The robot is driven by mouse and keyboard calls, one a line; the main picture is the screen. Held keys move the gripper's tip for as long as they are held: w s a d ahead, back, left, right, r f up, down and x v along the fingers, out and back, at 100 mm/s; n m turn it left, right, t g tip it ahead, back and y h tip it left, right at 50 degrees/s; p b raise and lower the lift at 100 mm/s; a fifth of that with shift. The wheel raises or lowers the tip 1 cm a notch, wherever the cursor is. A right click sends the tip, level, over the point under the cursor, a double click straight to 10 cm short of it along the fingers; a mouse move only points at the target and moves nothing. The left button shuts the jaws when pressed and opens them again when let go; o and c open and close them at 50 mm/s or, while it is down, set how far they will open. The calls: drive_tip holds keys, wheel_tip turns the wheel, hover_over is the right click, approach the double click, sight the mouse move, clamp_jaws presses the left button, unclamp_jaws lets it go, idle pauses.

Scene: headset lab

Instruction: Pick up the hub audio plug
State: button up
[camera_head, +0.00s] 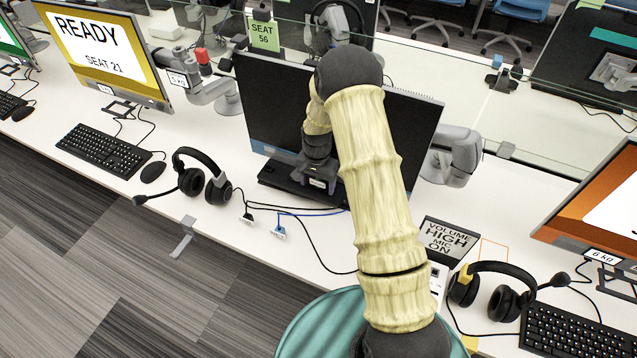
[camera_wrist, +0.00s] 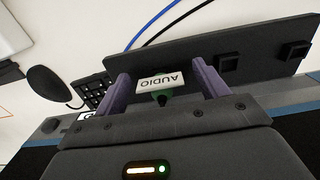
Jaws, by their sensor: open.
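In the wrist view, a white tag reading AUDIO (camera_wrist: 160,82), upside down, lies between the two purple fingers of my gripper (camera_wrist: 161,72). A small green plug part (camera_wrist: 164,98) shows just below the tag. My gripper is open, with a finger on each side of the tag and no clear contact. Behind them is a dark hub panel (camera_wrist: 265,52) with square black sockets. Whether the plug sits in the panel cannot be told. In the head view, my gripper (camera_head: 318,186) is at the base of the middle monitor (camera_head: 265,105); the plug is hidden there.
A volume sign (camera_head: 449,238) and another headset (camera_head: 497,288) are at right. Glass partitions stand behind the monitors.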

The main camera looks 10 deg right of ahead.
drive_tip(key=shift+c, duration=0.4)
drive_tip(key=c, duration=1)
drive_tip(key=shift+o, duration=0.2)
wheel_tip(320, 180, up, 28)
drive_tip(key=b, duration=0.2)
drive_tip(key=shift+b, duration=0.35)
